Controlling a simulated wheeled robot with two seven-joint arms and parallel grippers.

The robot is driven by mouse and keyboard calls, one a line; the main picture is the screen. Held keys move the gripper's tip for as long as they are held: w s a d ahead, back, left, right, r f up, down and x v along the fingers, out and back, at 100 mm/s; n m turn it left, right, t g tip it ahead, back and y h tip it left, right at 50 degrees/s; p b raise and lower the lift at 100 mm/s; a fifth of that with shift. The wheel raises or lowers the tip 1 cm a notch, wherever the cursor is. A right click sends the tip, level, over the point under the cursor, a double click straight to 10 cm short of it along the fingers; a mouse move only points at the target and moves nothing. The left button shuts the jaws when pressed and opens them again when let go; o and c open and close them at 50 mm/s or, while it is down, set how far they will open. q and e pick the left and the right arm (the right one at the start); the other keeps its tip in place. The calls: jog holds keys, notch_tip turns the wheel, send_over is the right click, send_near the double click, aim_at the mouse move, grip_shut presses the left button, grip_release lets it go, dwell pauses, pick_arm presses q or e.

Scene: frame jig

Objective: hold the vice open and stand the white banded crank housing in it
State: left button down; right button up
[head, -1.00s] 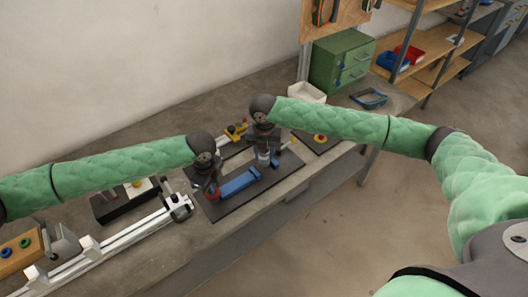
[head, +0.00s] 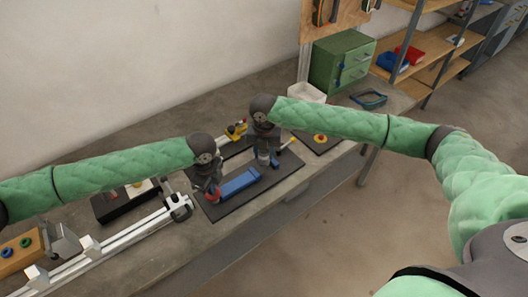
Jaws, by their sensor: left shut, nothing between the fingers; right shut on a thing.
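The blue vice (head: 240,182) lies on a dark base plate, with more blue at its far right end under my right gripper. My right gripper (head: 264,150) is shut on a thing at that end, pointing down. What it holds is mostly hidden by the fingers; it is likely the white banded crank housing, but its bands and whether it is upright cannot be made out. My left gripper (head: 211,184) is shut and empty, down beside a red part (head: 213,194) at the vice's near left end. Whether it touches that part cannot be told.
A white rail fixture (head: 130,228) and a black box (head: 122,203) lie left of the vice. A yellow part (head: 237,130) is behind it. A button station (head: 320,139), white bin (head: 306,92) and green cabinet (head: 342,62) stand to the right.

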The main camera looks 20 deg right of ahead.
pick_arm(q)
jog(key=shift+s+a+f, duration=0.1)
jog(key=shift+s+f, duration=0.2)
jog(key=shift+f, duration=0.25)
pick_arm(e)
jog(key=shift+f, duration=2.25)
jog(key=o, duration=1.1)
notch_tip(320, 180, up, 12)
jog(key=shift+s+r, duration=0.1)
pick_arm(q)
jog(key=shift+r, duration=0.25)
pick_arm(e)
jog(key=shift+r, duration=0.2)
pick_arm(q)
jog(key=shift+w+r+p, duration=0.15)
jog(key=shift+r+p, duration=0.35)
jog(key=shift+p, duration=0.15)
pick_arm(e)
jog(key=shift+r, duration=0.3)
pick_arm(q)
notch_tip(320, 180, up, 8)
jog(key=p, duration=0.5)
jog(key=shift+w+p, duration=0.15)
jog(key=shift+p, duration=0.25)
pick_arm(e)
jog(key=shift+r, duration=3)
